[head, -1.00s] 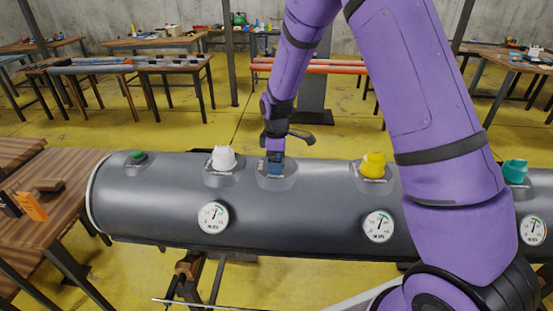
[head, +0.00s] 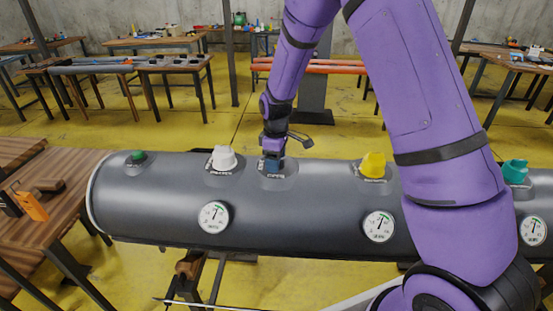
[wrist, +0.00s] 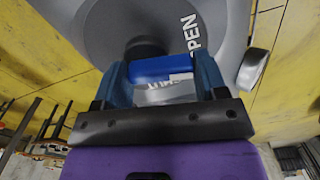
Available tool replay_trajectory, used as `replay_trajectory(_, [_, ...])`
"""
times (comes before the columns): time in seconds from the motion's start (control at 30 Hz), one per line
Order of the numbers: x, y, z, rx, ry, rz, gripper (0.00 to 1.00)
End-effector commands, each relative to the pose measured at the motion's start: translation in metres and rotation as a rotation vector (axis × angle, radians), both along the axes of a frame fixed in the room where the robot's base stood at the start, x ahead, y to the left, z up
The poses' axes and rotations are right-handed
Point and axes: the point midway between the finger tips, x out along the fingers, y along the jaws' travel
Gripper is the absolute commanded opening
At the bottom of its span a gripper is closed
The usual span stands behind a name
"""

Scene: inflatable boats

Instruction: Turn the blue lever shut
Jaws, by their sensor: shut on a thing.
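The blue lever (wrist: 160,68) sits on a dark post on the grey inflatable tube, inside a pale round plate. In the wrist view, my gripper (wrist: 162,77) has one blue finger at each end of the lever and is shut on it. The word OPEN shows on the plate to the right; another word, partly covered, shows below the lever between the fingers. In the head view, my gripper (head: 272,162) points down onto the top of the tube (head: 300,205), between the white and yellow caps, and mostly hides the lever.
A white cap (head: 222,158) stands left of my gripper, a yellow cap (head: 373,165) right, with a green cap (head: 137,156) and a teal cap (head: 515,171) farther out. Gauges (head: 213,217) face front. A wooden table (head: 75,172) is at left.

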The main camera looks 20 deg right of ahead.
Motion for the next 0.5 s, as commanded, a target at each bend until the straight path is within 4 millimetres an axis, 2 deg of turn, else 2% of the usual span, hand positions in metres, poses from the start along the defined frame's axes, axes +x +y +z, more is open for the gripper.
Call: replay_trajectory(0.5, [0.0057,0.0049,0.0003,0.001,-0.001,-0.482,0.42])
